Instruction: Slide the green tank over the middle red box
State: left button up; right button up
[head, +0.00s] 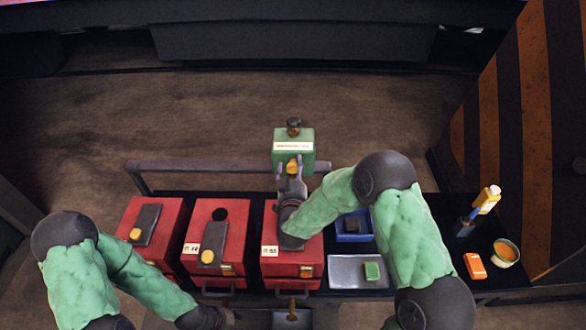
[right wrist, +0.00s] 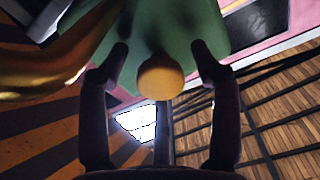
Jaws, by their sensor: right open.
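The green tank (head: 305,141) stands at the grey rail (head: 220,167), behind the right red box (head: 309,254). It has a white label, a dark cap and a yellow knob (head: 292,167) on its near face. My right gripper (head: 292,173) is at this knob. In the right wrist view its two open fingers (right wrist: 160,62) stand on either side of the yellow knob (right wrist: 160,77), with the green tank (right wrist: 178,28) behind. The middle red box (head: 235,242) is left of the tank. My left gripper (head: 228,318) is low at the front edge, its fingers unclear.
The left red box (head: 168,222) stands beside the middle one.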

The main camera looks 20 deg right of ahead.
jog(key=shift+w, duration=0.1)
grip_shut()
jog(key=w+a+b, duration=0.2)
jog(key=w+a, duration=0.1)
jog(key=a, duration=0.9)
jog(key=w+a+b, duration=0.1)
jog(key=w+a, duration=0.3)
jog(key=a, duration=0.8)
jog(key=shift+b, duration=0.35)
grip_release()
